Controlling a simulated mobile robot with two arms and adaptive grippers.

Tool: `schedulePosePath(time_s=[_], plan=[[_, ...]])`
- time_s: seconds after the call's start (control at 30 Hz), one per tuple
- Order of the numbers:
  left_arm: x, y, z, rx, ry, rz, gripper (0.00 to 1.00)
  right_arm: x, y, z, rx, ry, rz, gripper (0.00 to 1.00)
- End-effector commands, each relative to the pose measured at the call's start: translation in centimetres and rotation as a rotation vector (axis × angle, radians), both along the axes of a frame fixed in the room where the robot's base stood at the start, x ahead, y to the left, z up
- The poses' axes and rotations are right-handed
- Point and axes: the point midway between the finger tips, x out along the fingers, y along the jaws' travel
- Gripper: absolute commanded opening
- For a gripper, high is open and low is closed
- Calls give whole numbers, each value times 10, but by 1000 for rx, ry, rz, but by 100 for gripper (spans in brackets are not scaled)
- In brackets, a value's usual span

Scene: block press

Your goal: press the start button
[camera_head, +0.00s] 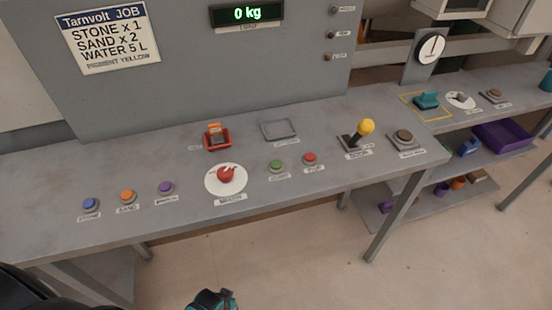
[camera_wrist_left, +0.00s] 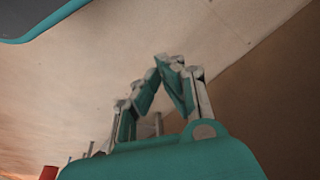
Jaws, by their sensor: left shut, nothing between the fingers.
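The green button (camera_head: 277,166) sits on the grey bench, with a small label below it that is too blurred to read surely. A red button (camera_head: 310,158) with its own label is just to its right. My left gripper (camera_wrist_left: 169,62) is shut and empty in the left wrist view, over plain floor. A teal and black gripper part (camera_head: 212,299), likely the same gripper, shows at the bottom edge of the head view, in front of the bench and well apart from the buttons. My right gripper is not in view.
A red dial (camera_head: 226,175) is left of the green button. Blue (camera_head: 90,204), orange (camera_head: 128,196) and purple (camera_head: 166,188) buttons are further left. A yellow-knobbed lever (camera_head: 364,128) and a brown button (camera_head: 404,136) stand right. The display (camera_head: 246,14) reads 0 kg.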

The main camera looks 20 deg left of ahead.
Motion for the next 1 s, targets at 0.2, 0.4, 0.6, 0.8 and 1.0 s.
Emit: schedulePosePath(time_s=[0.2, 0.4, 0.6, 0.8, 1.0], plan=[[92, -27, 133, -88, -103, -2, 0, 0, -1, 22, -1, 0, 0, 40], [127, -57, 251, -167, -163, -51, 0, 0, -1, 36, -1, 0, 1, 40], [139, -79, 336, -226, -207, -113, 0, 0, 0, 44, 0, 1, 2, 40], [164, -95, 404, -297, -245, -170, 0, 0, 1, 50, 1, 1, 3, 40], [237, -85, 450, -408, -264, -115, 0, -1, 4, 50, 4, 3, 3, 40]])
